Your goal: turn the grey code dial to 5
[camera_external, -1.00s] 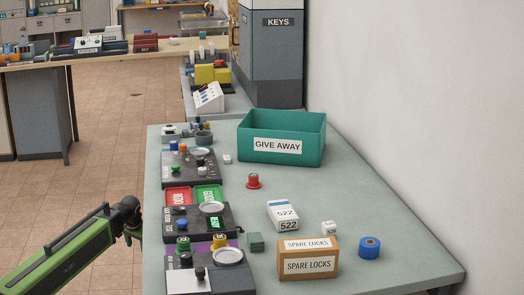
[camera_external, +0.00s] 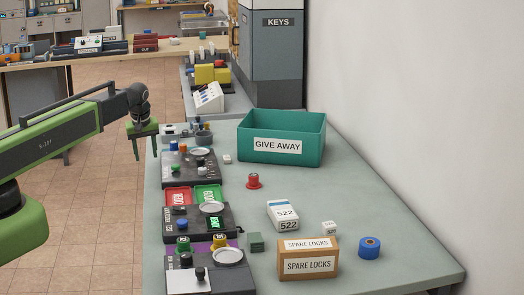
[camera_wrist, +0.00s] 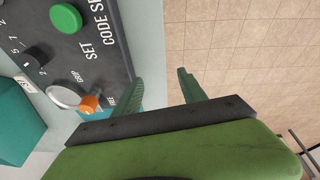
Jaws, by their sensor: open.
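The code panel (camera_external: 190,178) is a dark box at the table's left edge. It has a green button (camera_wrist: 65,18), a small dark grey dial (camera_wrist: 36,57) with white numbers round it, and "CODE" and "SET" lettering. The dial also shows small in the external view (camera_external: 200,162); its exact setting is too small to tell. My gripper (camera_external: 143,152) hangs open and empty, left of the panel's far end and off the table edge. In the wrist view my gripper's fingers (camera_wrist: 160,82) are apart, with the panel to their left.
A silver disc (camera_wrist: 65,94) and an orange knob (camera_wrist: 90,104) are close to my left finger in the wrist view. The teal GIVE AWAY bin (camera_external: 282,125) stands beyond on the table. Another dark panel (camera_external: 195,220) is nearer the camera. Open floor lies left of the table.

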